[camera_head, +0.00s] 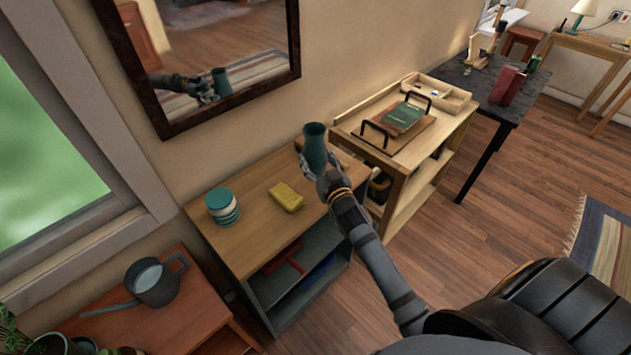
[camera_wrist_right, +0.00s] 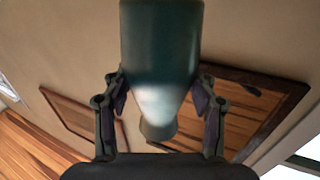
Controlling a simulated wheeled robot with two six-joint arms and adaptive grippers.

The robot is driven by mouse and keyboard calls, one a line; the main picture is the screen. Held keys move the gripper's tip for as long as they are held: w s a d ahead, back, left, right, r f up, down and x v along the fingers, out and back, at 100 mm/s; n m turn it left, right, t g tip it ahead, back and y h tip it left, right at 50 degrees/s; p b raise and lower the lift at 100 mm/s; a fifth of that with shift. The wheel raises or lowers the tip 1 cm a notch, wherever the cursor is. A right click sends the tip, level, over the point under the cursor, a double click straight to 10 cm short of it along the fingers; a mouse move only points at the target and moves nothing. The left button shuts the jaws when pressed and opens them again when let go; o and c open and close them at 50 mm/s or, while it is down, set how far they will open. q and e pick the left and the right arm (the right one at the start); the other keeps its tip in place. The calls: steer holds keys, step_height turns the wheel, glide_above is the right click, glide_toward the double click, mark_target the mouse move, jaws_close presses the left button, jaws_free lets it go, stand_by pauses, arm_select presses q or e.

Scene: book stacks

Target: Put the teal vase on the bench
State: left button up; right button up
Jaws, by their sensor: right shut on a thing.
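The teal vase (camera_head: 315,146) is upright in the head view, narrow at the neck and flared at the rim. My right gripper (camera_head: 327,180) is shut on it and holds it near the back right of a low wood-topped cabinet (camera_head: 252,240). In the right wrist view the vase (camera_wrist_right: 160,45) fills the top middle, with a finger of my right gripper (camera_wrist_right: 160,98) on each side. I cannot tell for sure which surface is the bench; a reddish-brown wooden one (camera_head: 205,315) stands at the lower left. My left gripper is out of view.
A striped teal jar (camera_head: 222,206) and a yellow sponge (camera_head: 286,196) sit on the cabinet top. A grey watering can (camera_head: 152,283) and plants occupy the reddish surface. A tray with books (camera_head: 403,118) lies on the shelf unit to the right. A mirror (camera_head: 205,50) hangs behind.

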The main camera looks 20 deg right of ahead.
mark_target(321, 169)
steer(key=f, duration=0.1)
steer(key=w+f+b, duration=0.1)
steer(key=d+f, duration=0.1)
steer(key=shift+w+f+b, duration=0.15)
steer(key=shift+w+b, duration=0.2)
steer(key=shift+w, duration=0.05)
steer(key=shift+w+d+f, duration=0.1)
steer(key=shift+w, duration=0.15)
steer(key=shift+f, duration=0.1)
steer(key=shift+w+d+f+b, duration=0.15)
steer(key=shift+w+f+b, duration=0.05)
steer(key=shift+f+b, duration=0.2)
steer(key=f+b, duration=0.3)
steer(key=shift+w+f, duration=0.2)
steer(key=shift+r, duration=0.2)
steer(key=shift+f, duration=0.2)
steer(key=o, duration=1.6)
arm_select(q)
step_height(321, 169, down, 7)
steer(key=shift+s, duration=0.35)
arm_select(e)
steer(key=shift+o, duration=0.2)
steer(key=shift+s, duration=0.1)
